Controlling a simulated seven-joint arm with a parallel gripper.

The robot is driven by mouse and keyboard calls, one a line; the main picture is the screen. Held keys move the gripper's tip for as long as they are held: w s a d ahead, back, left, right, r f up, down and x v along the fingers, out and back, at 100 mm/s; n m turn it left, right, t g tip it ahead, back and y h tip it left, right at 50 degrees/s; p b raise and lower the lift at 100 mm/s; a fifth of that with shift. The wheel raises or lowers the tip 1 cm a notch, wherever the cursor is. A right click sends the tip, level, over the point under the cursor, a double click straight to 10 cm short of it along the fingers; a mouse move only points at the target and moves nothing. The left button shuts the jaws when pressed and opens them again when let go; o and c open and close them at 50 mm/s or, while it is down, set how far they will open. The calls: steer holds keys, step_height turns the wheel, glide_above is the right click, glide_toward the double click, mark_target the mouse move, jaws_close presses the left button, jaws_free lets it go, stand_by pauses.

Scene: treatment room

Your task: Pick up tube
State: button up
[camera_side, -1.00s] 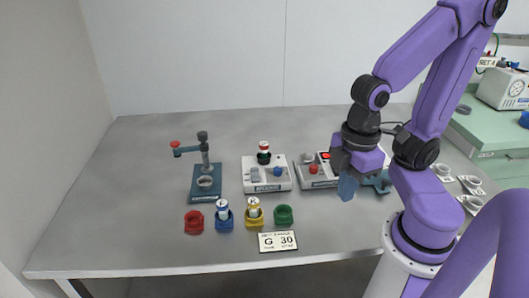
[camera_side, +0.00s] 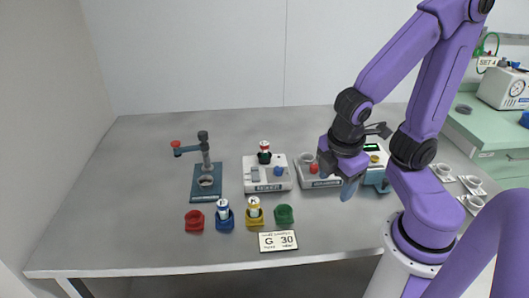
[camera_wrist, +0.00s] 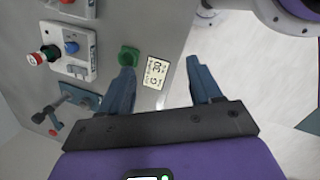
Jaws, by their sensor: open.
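A white-capped tube (camera_side: 222,206) stands in the blue holder (camera_side: 225,223) near the front of the table. A second tube (camera_side: 254,206) with a yellow band stands in the yellow holder (camera_side: 253,223). A red-and-white capped tube (camera_side: 264,147) stands in a dark socket on the middle machine, and it also shows in the wrist view (camera_wrist: 35,59). My gripper (camera_side: 336,181) is above the right machine's front edge, right of all three tubes. In the wrist view my gripper (camera_wrist: 160,67) has its blue fingers spread, with nothing between them.
An empty red holder (camera_side: 194,221) and an empty green holder (camera_side: 284,215) flank the tube holders. A "G 30" card (camera_side: 278,241) lies in front. A stand with a lever (camera_side: 205,182) is at left. The table's left side is clear.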

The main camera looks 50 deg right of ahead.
steer(key=w+d+f+n+t+h, duration=0.2)
steer(key=w+d+n+t+h, duration=0.3)
steer(key=w, duration=0.5)
steer(key=n+t+h, duration=0.1)
steer(key=n+t, duration=0.3)
steer(key=n, duration=0.5)
glide_toward(264, 143)
steer(key=x, duration=0.5)
steer(key=shift+s+d, duration=0.15)
steer(key=shift+s, duration=0.05)
steer(key=shift+x, duration=2.6)
steer(key=shift+w, duration=0.1)
steer(key=c, duration=1.1)
steer(key=shift+c, duration=0.2)
steer(key=shift+r, duration=0.1)
